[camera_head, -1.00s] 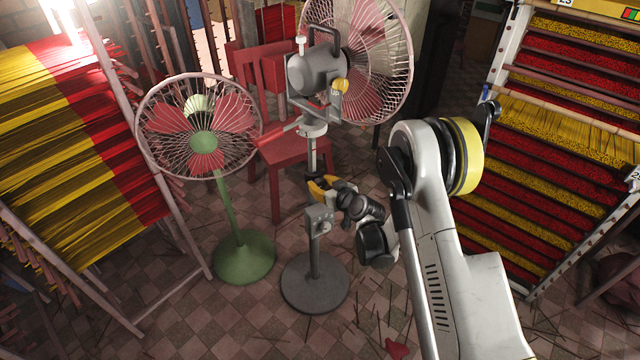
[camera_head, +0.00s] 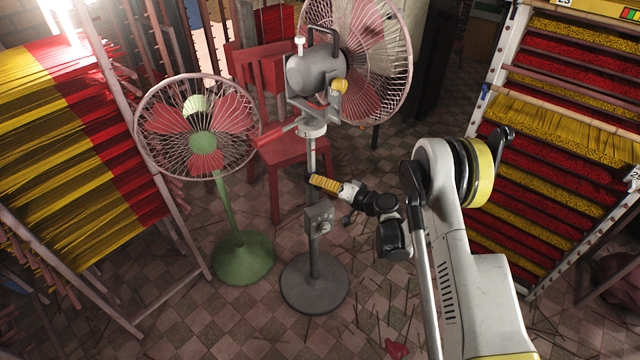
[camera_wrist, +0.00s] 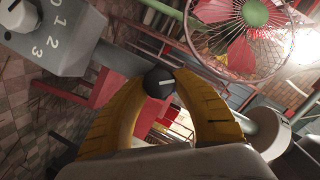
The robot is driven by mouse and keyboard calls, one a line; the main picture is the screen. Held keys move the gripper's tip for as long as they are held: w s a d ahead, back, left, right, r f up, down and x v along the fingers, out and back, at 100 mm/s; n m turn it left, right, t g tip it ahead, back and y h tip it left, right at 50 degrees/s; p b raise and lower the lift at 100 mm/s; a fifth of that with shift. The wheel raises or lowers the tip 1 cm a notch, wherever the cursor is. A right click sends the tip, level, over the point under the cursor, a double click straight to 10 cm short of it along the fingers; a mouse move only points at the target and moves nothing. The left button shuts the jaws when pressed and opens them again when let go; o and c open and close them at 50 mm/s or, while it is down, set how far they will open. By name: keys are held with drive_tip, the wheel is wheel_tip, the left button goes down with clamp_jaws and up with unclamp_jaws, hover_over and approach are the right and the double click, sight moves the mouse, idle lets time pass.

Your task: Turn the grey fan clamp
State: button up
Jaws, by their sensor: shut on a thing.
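The grey fan (camera_head: 316,72) stands on a grey pole with a round dark base (camera_head: 314,287). Its clamp shows in the wrist view as a small dark round knob (camera_wrist: 159,82) with a light line across its face, beside the pole. My gripper (camera_head: 314,181) comes from the right, at the pole above the control box. Its yellow fingers are shut on the clamp knob, one on each side, in the wrist view (camera_wrist: 160,90). In the head view the fingers mostly hide the knob.
The grey control box (camera_head: 319,218) with a numbered dial sits just below my gripper. A green fan (camera_head: 203,142) stands to the left, and a red chair (camera_head: 290,150) behind. Racks of red and yellow incense sticks (camera_head: 570,110) flank both sides.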

drive_tip(key=m+y, duration=0.1)
drive_tip(key=m, duration=0.1)
drive_tip(key=m+y, duration=0.1)
drive_tip(key=m, duration=0.2)
drive_tip(key=shift+w+f+t, duration=0.1)
drive_tip(key=shift+t, duration=0.2)
drive_tip(key=shift+m+y, duration=0.3)
drive_tip(key=o, duration=1.2)
